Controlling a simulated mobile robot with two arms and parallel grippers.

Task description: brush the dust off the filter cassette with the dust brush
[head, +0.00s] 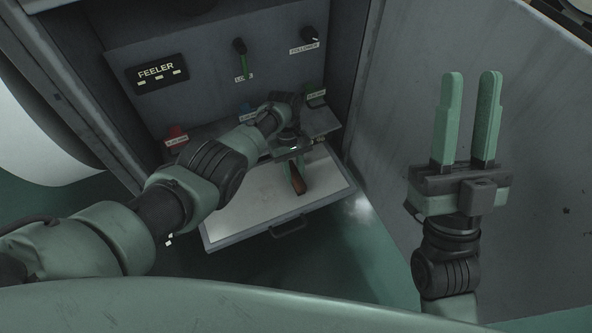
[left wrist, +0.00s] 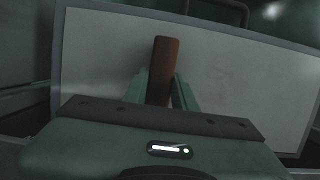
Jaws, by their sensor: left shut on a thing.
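The filter cassette (head: 250,207) appears to be the pale, framed panel with a handle, sticking out low from the machine; it also fills much of the left wrist view (left wrist: 95,60). Its surface looks pale with faint grey smudges. My left gripper (head: 295,178) is over the panel's right part, shut on a brown handle (head: 298,186), likely the dust brush. The brown piece also shows between the fingers in the left wrist view (left wrist: 165,60). Bristles are not visible, and I cannot tell whether it touches the panel. My right gripper (head: 468,120) is raised at the right, open and empty.
A dark handle (head: 289,227) is on the panel's front edge. A grey wall (head: 480,45) stands behind my right gripper.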

